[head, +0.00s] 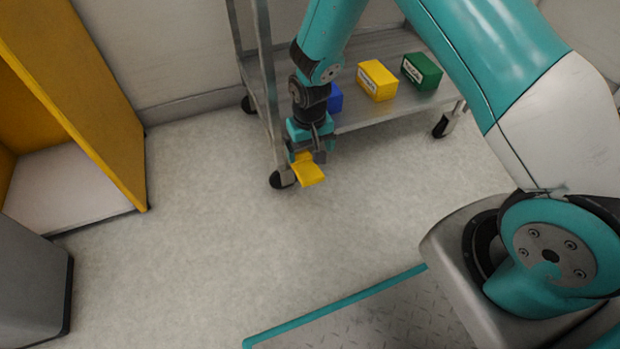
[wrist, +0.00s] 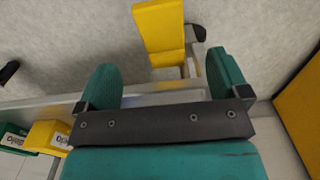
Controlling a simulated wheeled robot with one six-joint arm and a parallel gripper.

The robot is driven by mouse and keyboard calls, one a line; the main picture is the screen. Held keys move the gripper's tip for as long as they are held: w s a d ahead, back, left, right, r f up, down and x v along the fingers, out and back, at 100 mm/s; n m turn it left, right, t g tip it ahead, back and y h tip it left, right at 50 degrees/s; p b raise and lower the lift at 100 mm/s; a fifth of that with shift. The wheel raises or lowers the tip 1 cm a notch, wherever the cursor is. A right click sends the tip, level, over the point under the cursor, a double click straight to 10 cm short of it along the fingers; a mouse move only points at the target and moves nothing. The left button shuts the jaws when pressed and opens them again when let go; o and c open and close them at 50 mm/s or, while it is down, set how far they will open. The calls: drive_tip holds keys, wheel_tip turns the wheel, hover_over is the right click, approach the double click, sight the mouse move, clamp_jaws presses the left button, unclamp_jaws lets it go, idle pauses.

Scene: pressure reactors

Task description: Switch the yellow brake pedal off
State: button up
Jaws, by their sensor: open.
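The yellow brake pedal (head: 310,174) sits low at the near left leg of the metal cart, beside its black caster wheel. In the wrist view the pedal (wrist: 161,28) shows at the top, tilted, with a narrower yellow part below its wide plate. My gripper (head: 308,150) is just above the pedal in the head view and hides part of its rear. In the wrist view my gripper (wrist: 163,82) is open, with its two teal fingers wide apart and nothing between them. The pedal appears beyond the fingertips; I cannot tell whether they touch it.
The metal cart (head: 395,115) carries a blue box (head: 335,98), a yellow box (head: 377,80) and a green box (head: 422,71) on its lower shelf. A yellow cabinet (head: 85,85) stands at the left, with a grey unit (head: 30,285) in front. The floor between is clear.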

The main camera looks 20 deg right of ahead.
sight(309, 172)
wheel_tip(309, 172, down, 10)
drive_tip(key=b, duration=0.5)
drive_tip(key=shift+c, duration=0.4)
drive_tip(key=c, duration=1.2)
drive_tip(key=r+p, duration=0.1)
drive_tip(key=p, duration=0.1)
drive_tip(key=shift+w+g+p, duration=0.1)
drive_tip(key=shift+g+p, duration=0.2)
drive_tip(key=shift+f, duration=0.2)
drive_tip(key=o, duration=1.3)
drive_tip(key=shift+r, duration=0.1)
